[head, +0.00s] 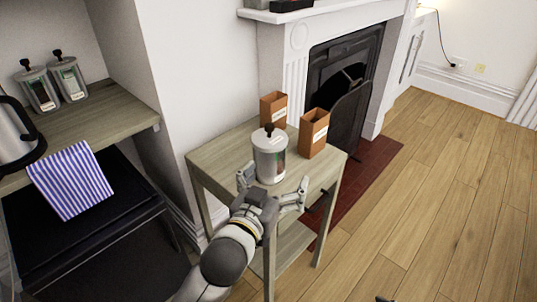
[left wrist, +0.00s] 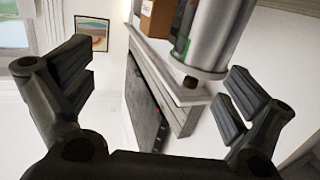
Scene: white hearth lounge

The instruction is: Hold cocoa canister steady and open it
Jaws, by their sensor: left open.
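The cocoa canister (head: 269,160), a grey cylinder with a clear front window and a lid with a dark knob (head: 269,128), stands upright on the small wooden table (head: 215,158). Its lid is on. My left gripper (head: 272,188) is open at the near side of the canister, with one finger to each side of its lower part. In the left wrist view the canister (left wrist: 222,35) appears tilted at the top, closer to the right finger of my open gripper (left wrist: 158,82). I cannot tell whether either finger touches it.
Two labelled orange-brown boxes (head: 273,110) (head: 312,134) stand behind and right of the canister. A shelf at left holds two lidded jars (head: 40,91) (head: 70,80), a kettle (head: 14,132) and a striped cloth (head: 70,181). A fireplace (head: 345,70) is behind; wooden floor at right is clear.

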